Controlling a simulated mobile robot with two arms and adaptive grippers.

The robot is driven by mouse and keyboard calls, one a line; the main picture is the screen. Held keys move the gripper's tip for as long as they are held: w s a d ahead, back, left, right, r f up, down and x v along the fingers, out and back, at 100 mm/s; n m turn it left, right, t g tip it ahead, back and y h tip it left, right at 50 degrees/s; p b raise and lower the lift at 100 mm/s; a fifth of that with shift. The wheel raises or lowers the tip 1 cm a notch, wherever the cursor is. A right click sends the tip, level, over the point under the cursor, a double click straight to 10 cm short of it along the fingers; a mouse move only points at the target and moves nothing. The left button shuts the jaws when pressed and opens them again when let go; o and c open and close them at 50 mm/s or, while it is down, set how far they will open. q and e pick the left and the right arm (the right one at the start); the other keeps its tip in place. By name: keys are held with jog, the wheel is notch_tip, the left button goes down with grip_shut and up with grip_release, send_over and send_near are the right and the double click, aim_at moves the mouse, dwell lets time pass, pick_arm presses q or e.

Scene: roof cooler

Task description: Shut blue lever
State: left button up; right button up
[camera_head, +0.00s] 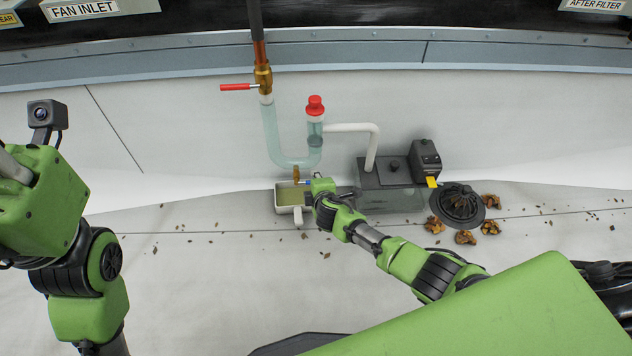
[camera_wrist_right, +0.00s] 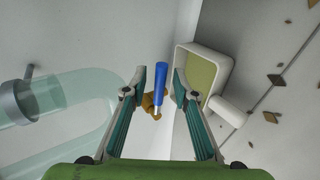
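The blue lever (camera_wrist_right: 160,78) sticks out from a brass valve (camera_wrist_right: 150,103) in the right wrist view. My right gripper (camera_wrist_right: 159,80) is open, with one finger on each side of the lever and a gap visible on both sides. In the head view the brass valve (camera_head: 296,174) hangs below the clear U-shaped pipe (camera_head: 272,135). My right gripper (camera_head: 316,187) is beside it there and mostly hides the lever. My left arm is at the left edge of the head view, with its fingers not visible.
A white-handled container (camera_head: 299,218) with yellow-green liquid sits below the valve. A red-handled valve (camera_head: 236,87) and red cap (camera_head: 315,105) are above. A grey pump box (camera_head: 390,187), black drain strainer (camera_head: 460,205) and dry leaves (camera_head: 465,237) lie right.

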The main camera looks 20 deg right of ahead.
jog(key=shift+s+r, duration=0.1)
jog(key=v, duration=1.1)
jog(key=shift+s+r, duration=0.15)
jog(key=shift+s, duration=0.2)
dwell(0.4)
